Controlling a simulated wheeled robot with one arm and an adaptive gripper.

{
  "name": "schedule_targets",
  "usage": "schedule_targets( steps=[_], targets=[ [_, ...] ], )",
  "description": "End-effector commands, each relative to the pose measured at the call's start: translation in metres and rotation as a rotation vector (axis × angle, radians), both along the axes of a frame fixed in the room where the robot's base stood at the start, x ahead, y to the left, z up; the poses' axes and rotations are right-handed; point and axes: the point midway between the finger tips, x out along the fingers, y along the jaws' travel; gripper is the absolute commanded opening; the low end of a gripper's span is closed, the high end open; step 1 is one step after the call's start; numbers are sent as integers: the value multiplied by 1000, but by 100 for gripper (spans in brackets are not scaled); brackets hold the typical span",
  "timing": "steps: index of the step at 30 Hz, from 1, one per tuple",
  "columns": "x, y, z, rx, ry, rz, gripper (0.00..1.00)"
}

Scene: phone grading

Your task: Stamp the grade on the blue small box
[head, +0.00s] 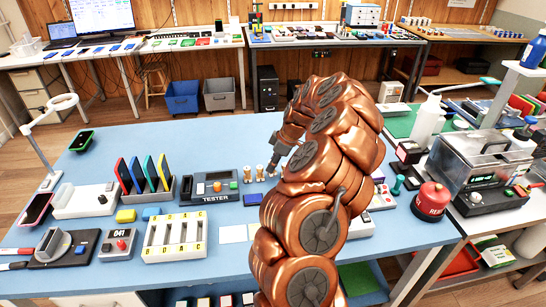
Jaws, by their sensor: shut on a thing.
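A small blue box (151,213) lies flat on the blue table, just right of a yellow box (126,216). My gripper (273,163) points down at the right end of this row, shut on the right stamp (272,172). My copper arm hides part of the grip and the table behind it. A small dark blue block (253,199) lies right of the tester; I cannot tell what it is.
A rack of coloured phones (145,178) stands left of the tester. A white slotted tray (174,236) and pale flat squares (233,234) lie in front. A red canister (431,201) and a steel machine (480,165) are at the right.

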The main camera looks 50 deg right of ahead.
Motion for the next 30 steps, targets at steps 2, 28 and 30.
schedule_targets(
  steps=[2,28,30],
  targets=[
    [0,0,-3,1,0,0,1],
    [0,0,-12,0,0,0,1],
    [0,0,-13,0,0,0,1]
  ],
)
